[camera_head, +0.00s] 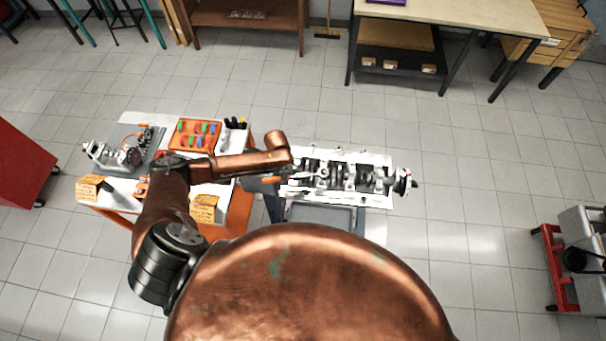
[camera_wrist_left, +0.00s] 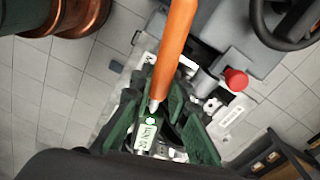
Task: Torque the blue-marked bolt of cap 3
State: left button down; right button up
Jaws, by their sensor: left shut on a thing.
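The torque wrench shows its orange handle (camera_head: 271,180) and a silver shaft lying over the left part of the engine block (camera_head: 376,158) in the head view. In the left wrist view the orange handle (camera_wrist_left: 176,40) runs down to a small lit green display (camera_wrist_left: 150,128). My left gripper (camera_wrist_left: 155,98), with dark green fingers, is shut on the wrench. Bearing caps and bolts show along the block, but they are too small to tell cap 3 or a blue mark. Whether the wrench's head sits on a bolt cannot be told. My right gripper is not in view.
An orange-framed work table (camera_head: 124,213) at the left carries a bin of coloured parts (camera_head: 194,127), a small assembly and note cards (camera_head: 204,208). A grey tray (camera_head: 322,213) sits in front of the block. A red cabinet stands far left, a red-framed cart (camera_head: 556,262) far right.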

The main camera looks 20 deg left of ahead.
pick_arm(q)
jog(key=shift+w, duration=0.15)
jog(key=shift+s+d+r+n, duration=0.1)
jog(key=shift+s+d+n, duration=0.3)
jog(key=shift+s, duration=0.05)
dwell(0.6)
jog(key=shift+s+d+n, duration=0.6)
jog(key=shift+s, duration=0.25)
dwell(0.7)
jog(key=shift+a+r, duration=0.15)
jog(key=shift+r, duration=1.15)
dwell(3.6)
